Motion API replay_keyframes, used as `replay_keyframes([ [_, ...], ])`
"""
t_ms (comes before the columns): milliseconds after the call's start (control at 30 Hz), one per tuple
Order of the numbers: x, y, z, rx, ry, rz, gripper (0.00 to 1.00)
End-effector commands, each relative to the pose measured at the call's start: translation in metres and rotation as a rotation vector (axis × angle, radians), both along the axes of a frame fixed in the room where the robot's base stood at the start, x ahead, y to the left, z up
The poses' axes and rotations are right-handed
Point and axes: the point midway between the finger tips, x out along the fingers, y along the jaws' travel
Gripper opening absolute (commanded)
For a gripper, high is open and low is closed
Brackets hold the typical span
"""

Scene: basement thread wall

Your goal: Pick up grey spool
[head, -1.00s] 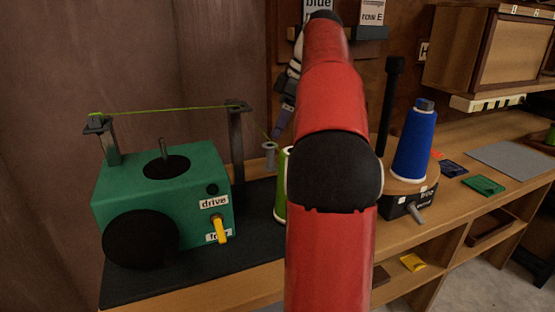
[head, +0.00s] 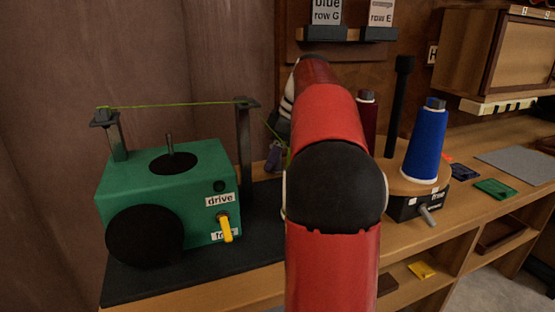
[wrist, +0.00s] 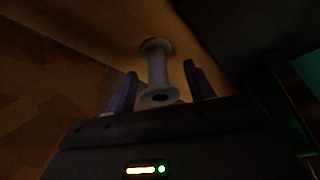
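The grey spool (wrist: 157,68) shows in the wrist view, flanged at both ends, with its near flange close to the gripper body. It sits between the two purple fingers of my gripper (wrist: 160,69), with a visible gap on each side. The fingers are apart and do not appear to touch it. The grey spool cannot be made out there; my arm and gripper cover that area.
A green machine (head: 165,205) with a yellow lever (head: 225,228) stands left on a black mat (head: 195,272). Green thread runs between its posts. A blue cone (head: 427,142) stands right on a round base, with a maroon cone (head: 368,118) behind my arm. Shelves (head: 495,240) lie below the bench.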

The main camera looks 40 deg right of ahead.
Motion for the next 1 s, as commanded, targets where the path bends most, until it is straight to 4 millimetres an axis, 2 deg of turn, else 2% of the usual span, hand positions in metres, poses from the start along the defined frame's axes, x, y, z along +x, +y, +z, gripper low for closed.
replay_keyframes([
  [33,0.0,0.0,0.0,0.0,0.0,0.0,0.46],
  [333,0.0,0.0,0.0,0.0,0.0,-0.001,0.08],
  [567,0.0,0.0,0.001,0.0,0.0,0.0,0.08],
  [767,0.0,-0.001,0.013,0.0,-0.002,-0.002,0.08],
  [1000,-0.014,0.032,0.011,0.0,-0.002,0.003,0.08],
])
